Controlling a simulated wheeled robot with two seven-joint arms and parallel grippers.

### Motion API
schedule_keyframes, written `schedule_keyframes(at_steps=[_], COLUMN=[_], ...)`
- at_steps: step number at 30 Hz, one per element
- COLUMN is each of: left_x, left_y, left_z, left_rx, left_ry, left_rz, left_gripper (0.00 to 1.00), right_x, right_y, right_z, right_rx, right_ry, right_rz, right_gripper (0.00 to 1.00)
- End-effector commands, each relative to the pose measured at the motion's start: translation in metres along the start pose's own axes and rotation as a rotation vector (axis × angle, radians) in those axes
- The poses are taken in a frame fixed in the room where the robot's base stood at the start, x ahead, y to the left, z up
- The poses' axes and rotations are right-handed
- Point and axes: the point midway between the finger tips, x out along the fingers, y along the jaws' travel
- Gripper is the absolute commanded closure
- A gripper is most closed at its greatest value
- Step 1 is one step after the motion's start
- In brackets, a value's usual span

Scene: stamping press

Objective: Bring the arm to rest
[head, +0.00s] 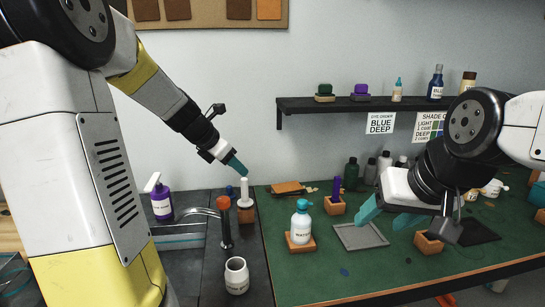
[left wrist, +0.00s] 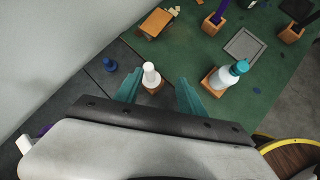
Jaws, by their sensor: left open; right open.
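A blue-capped white bottle (head: 301,222) stands on a wooden base. A faucet (head: 224,220), a purple bottle (head: 160,198) and a white cup (head: 237,275) are at the left. A wall shelf (head: 350,105) holds bottles and stamps. The front of the green mat (head: 310,280) is mostly clear.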

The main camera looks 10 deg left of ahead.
Motion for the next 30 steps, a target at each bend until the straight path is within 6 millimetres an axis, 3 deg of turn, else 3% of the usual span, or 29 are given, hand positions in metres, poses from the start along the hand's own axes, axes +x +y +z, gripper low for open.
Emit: schedule_keyframes(at_steps=[3, 6, 12, 15, 21, 30], left_x=[-0.033, -0.064, -0.118, -0.136, -0.151, -0.153], left_y=[-0.048, -0.09, -0.159, -0.181, -0.202, -0.204], left_z=[0.007, 0.0, -0.035, -0.056, -0.084, -0.088], left_rx=[0.428, 0.87, 1.701, 2.034, 2.413, 2.476], left_ry=[0.035, 0.07, 0.115, 0.125, 0.131, 0.132], left_rz=[-0.012, -0.034, -0.094, -0.122, -0.162, -0.172], left_gripper=[0.53, 0.53, 0.53, 0.53, 0.53, 0.53], right_x=[0.0, 0.0, 0.0, 0.0, 0.0, 0.0], right_y=[0.0, 0.0, 0.0, 0.0, 0.0, 0.0], right_z=[0.0, 0.0, 0.0, 0.0, 0.0, 0.0], right_rx=[0.0, 0.0, 0.0, 0.0, 0.0, 0.0], right_ry=[0.0, 0.0, 0.0, 0.0, 0.0, 0.0], right_rz=[0.0, 0.0, 0.0, 0.0, 0.0, 0.0], right_gripper=[0.42, 0.42, 0.42, 0.42, 0.42, 0.42])
